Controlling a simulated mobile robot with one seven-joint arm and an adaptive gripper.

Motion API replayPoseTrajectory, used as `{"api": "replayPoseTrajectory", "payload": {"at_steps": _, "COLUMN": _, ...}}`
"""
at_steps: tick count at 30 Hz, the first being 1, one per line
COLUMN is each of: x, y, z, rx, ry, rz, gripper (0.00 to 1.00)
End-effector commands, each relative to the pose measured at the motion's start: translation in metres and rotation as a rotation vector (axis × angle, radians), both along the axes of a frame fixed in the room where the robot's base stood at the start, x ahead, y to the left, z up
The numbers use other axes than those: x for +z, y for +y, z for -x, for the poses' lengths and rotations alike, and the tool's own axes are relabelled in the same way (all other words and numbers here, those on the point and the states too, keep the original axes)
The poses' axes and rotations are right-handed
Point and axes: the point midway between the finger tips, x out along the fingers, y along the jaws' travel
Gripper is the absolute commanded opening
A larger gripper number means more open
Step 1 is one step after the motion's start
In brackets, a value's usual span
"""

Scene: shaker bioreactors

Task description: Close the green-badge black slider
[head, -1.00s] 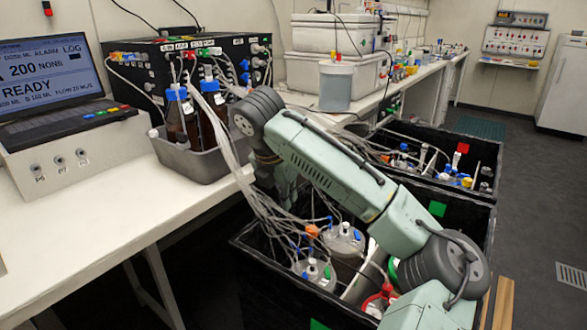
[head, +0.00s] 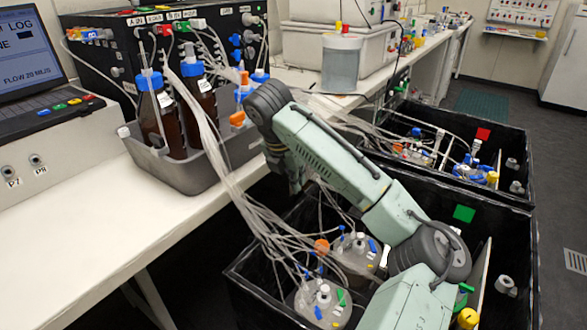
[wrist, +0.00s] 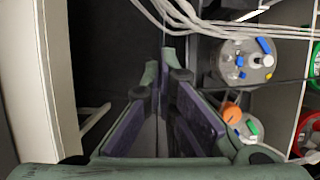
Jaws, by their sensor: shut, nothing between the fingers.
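My gripper (head: 296,184) hangs beside the bench edge, at the slider's far left side, partly hidden by my arm. In the wrist view, my gripper's fingers (wrist: 160,80) are together and empty, pointing down beside the slider's vessels. I cannot tell whether they touch the slider's wall.
A second black box (head: 515,142) with a red badge (head: 483,134) stands open behind. Grey tubes (head: 215,150) run from the bench equipment into the boxes, close to my arm. A grey tray (head: 200,172) of brown bottles sits at the bench edge. Floor is clear at right.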

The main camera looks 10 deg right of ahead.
Motion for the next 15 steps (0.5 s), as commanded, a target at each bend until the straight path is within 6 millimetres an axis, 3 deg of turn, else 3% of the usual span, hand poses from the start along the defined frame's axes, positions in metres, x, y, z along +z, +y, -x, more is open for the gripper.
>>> {"api": "replayPoseTrajectory", "payload": {"at_steps": 6, "x": -0.038, "y": -0.013, "z": -0.012, "rx": -0.003, "ry": 0.001, "rz": 0.000, "gripper": 0.00}}
{"api": "replayPoseTrajectory", "payload": {"at_steps": 15, "x": -0.036, "y": -0.037, "z": -0.037, "rx": -0.001, "ry": -0.001, "rz": 0.000, "gripper": 0.00}}
